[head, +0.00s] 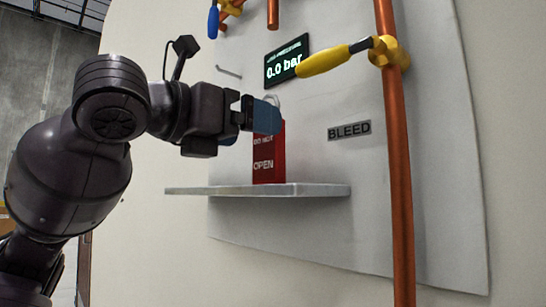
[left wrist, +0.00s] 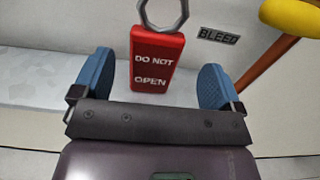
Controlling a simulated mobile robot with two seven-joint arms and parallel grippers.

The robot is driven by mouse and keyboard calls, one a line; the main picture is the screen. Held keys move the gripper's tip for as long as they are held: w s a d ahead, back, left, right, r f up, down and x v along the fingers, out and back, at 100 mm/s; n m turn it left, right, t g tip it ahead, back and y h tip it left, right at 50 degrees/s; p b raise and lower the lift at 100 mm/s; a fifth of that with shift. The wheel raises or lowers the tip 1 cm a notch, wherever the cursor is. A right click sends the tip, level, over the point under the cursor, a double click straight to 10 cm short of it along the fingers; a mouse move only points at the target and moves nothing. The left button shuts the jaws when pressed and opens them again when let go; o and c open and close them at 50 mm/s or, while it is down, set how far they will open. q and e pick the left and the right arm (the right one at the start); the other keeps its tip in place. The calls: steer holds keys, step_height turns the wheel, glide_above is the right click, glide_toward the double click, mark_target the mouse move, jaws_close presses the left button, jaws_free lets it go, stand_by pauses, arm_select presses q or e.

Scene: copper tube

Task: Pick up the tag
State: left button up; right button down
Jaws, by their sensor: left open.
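The red tag (head: 268,163) stands upright on a narrow shelf, with "DO NOT OPEN" in white letters. A grey metal ring sits at its top. The tag also shows in the left wrist view (left wrist: 155,60), with the ring at the top edge of the picture. My left gripper (head: 264,117) is open, its blue fingers overlapping the tag's upper part in the head view. In the left wrist view the two fingers (left wrist: 156,84) are spread on either side of the tag, with a gap on each side. My right gripper is not in view.
The shelf (head: 315,190) juts from a pale panel. To the right are a vertical copper pipe (head: 396,180), a yellow valve handle (head: 325,61) and a "BLEED" label (head: 349,130). A display (head: 286,62) reads 0.0 bar. A small hook (head: 229,72) is above left of the tag.

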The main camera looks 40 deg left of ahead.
mark_target(268, 138)
arm_select(q)
steer(key=w+b, duration=0.1)
steer(key=w, duration=0.3)
steer(key=shift+a+b, duration=0.1)
steer(key=shift+b, duration=0.3)
steer(key=shift+w+r, duration=0.15)
steer(key=shift+w, duration=0.4)
steer(key=shift+r, duration=0.15)
steer(key=c, duration=1)
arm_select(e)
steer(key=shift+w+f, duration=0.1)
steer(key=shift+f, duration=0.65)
